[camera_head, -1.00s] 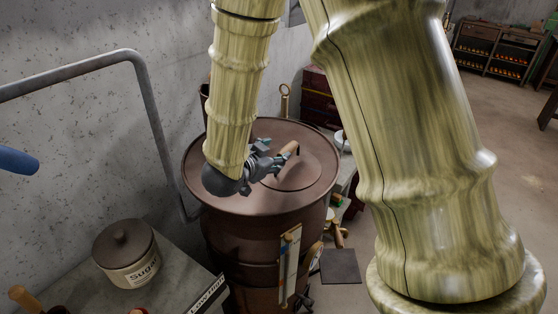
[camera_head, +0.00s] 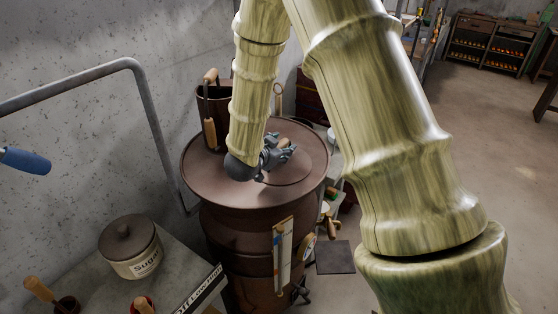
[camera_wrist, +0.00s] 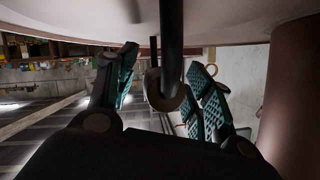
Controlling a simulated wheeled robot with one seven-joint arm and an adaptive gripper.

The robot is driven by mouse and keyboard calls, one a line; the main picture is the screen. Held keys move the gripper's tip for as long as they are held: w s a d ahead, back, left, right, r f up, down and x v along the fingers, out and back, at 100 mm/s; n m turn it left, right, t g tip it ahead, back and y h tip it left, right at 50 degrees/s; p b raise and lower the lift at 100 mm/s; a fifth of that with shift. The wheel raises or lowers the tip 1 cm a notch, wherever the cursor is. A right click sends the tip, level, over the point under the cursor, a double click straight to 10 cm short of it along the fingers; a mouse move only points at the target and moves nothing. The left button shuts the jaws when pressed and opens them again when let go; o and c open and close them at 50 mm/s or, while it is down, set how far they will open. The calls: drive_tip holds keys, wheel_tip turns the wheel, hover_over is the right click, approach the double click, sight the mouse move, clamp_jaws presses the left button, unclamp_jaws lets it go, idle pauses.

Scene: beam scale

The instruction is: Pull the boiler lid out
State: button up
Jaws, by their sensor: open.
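The boiler (camera_head: 225,195) is a large brown metal drum with a flat round top. Its lid (camera_head: 298,172) is a smaller round brown disc set in that top. My gripper (camera_head: 280,153) is low over the lid, with its fingers spread. A wooden grip (camera_head: 283,143) shows beside the fingers, partly hidden by them. In the wrist view, the open teal fingers of my gripper (camera_wrist: 160,90) stand on either side of a dark bar with a rounded end (camera_wrist: 170,60), seemingly the lid's handle. I see no clear contact. The handle's base on the lid is hidden in the head view.
A brown bucket-like vessel (camera_head: 211,100) with a wooden handle stands at the boiler top's back left. A grey pipe rail (camera_head: 150,115) runs along the left wall. A sugar pot (camera_head: 128,245) sits on the left counter. A gauge strip (camera_head: 284,255) is on the boiler's front.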

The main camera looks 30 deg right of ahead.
drive_tip(key=shift+w+f, duration=0.1)
drive_tip(key=shift+s+r, duration=0.2)
drive_tip(key=shift+s, duration=0.05)
drive_tip(key=c, duration=0.5)
clamp_jaws()
